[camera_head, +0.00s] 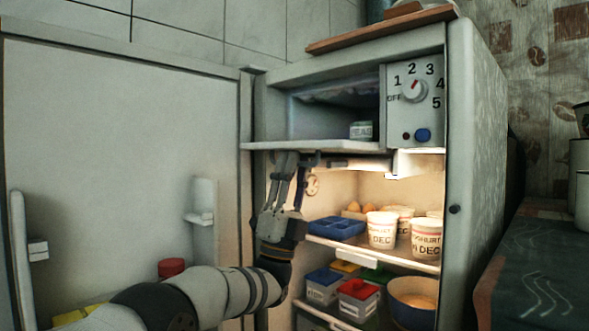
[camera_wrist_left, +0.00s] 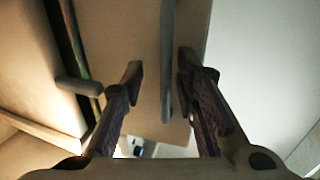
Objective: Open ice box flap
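The ice box compartment (camera_head: 335,112) at the top of the fridge stands open, and a small jar labelled PEAS (camera_head: 361,130) shows inside. A pale panel that looks like the ice box flap (camera_head: 312,146) lies about level along the compartment's lower edge. My left gripper (camera_head: 292,160) is just below this panel with its fingers pointing up; whether they touch it is unclear. In the left wrist view my left gripper (camera_wrist_left: 161,70) has its fingers apart, with a grey bar (camera_wrist_left: 168,60) showing between them, nearer the right finger. My right gripper is out of view.
The fridge door (camera_head: 130,150) stands wide open on the left. Below the gripper, shelves hold a blue tray (camera_head: 336,227), yoghurt cups (camera_head: 381,229), boxes and a bowl (camera_head: 412,298). A control panel (camera_head: 414,105) sits right of the compartment. A wooden board (camera_head: 383,29) lies on top.

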